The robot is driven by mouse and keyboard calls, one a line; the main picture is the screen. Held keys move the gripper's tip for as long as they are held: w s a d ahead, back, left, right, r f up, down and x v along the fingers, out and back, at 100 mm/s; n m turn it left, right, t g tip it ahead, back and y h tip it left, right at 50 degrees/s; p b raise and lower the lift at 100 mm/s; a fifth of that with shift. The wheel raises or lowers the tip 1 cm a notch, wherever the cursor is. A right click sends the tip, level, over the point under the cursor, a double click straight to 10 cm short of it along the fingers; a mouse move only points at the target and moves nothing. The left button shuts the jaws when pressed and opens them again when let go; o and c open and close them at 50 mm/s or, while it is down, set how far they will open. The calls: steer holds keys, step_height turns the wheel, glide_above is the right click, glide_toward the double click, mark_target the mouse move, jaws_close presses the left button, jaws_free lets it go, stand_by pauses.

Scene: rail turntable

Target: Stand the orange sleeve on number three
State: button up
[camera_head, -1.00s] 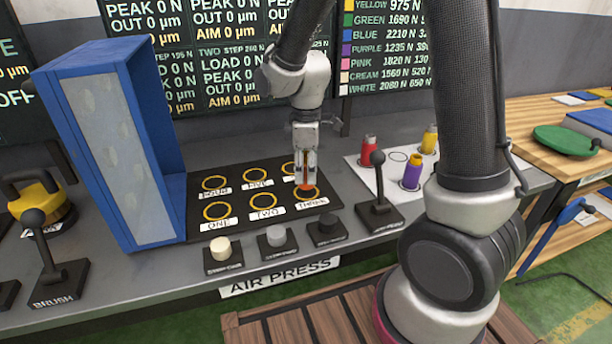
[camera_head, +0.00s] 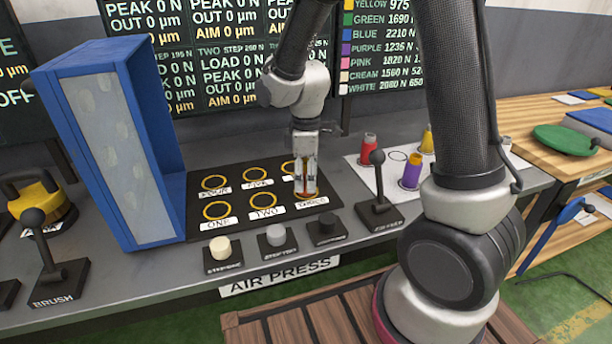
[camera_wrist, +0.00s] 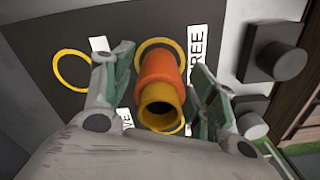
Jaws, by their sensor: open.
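The orange sleeve (camera_wrist: 160,72) shows in the wrist view, with its yellow-rimmed open end towards the camera. It appears upright on the yellow ring (camera_wrist: 144,46) beside the number three label (camera_wrist: 194,58). My gripper (camera_head: 305,192) is low over number three in the head view. In the wrist view my gripper (camera_wrist: 163,88) is open, with one finger on each side of the sleeve and visible gaps between. The sleeve is mostly hidden by the fingers in the head view, and its base contact is not clear.
The black mat (camera_head: 236,186) has several numbered rings, bare at one and two. A tall blue frame (camera_head: 158,130) stands left. Levers and knobs (camera_head: 326,228) line the front. Red (camera_head: 369,146) and purple (camera_head: 411,172) sleeves stand on a white sheet at the right.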

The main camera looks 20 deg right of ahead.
step_height(320, 180, up, 12)
steer(key=shift+f, duration=0.15)
steer(key=shift+r, duration=0.3)
steer(key=shift+s+d+r, duration=0.15)
steer(key=shift+d+r, duration=0.1)
steer(key=shift+d, duration=0.05)
steer(key=s+d+r+m+t, duration=0.2)
steer(key=s+d+r+m, duration=0.2)
steer(key=s, duration=0.5)
steer(key=s+d+r+m+t, duration=0.2)
steer(key=s+d+r+m, duration=0.1)
steer(key=s+d+m, duration=0.6)
steer(key=shift+s+d+r+m, duration=0.3)
steer(key=shift+s+d+r, duration=0.1)
steer(key=shift+d, duration=0.25)
